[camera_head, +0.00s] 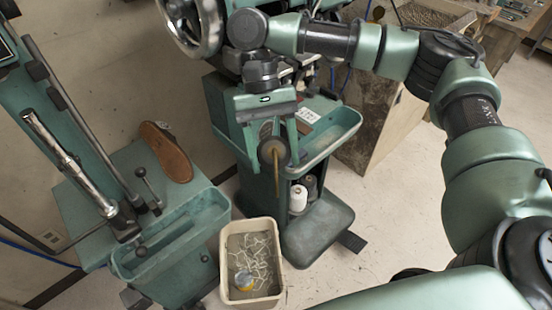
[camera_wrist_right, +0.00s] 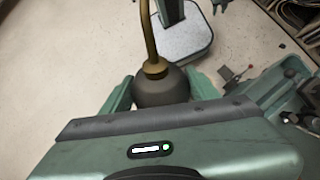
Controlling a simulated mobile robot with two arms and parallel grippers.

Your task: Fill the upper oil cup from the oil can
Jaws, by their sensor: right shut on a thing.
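My right gripper (camera_head: 270,142) is shut on the oil can (camera_head: 273,152), a dark round body with a thin brass spout (camera_head: 276,182). The can is held in front of the green stitching machine, and the spout runs downward in the head view. In the right wrist view the can (camera_wrist_right: 162,88) sits between the two green fingers of the gripper (camera_wrist_right: 160,94), with its curved brass spout (camera_wrist_right: 151,35) reaching away past the top edge. I cannot make out the upper oil cup; my right arm covers part of the machine head. My left gripper is not in view.
A handwheel (camera_head: 192,22) is at the machine's top. A green tray (camera_head: 330,138) and thread spools (camera_head: 298,197) are on the machine. A beige bin (camera_head: 251,291) with thread scraps stands on the floor. A second green machine with a brown sole (camera_head: 165,150) stands left.

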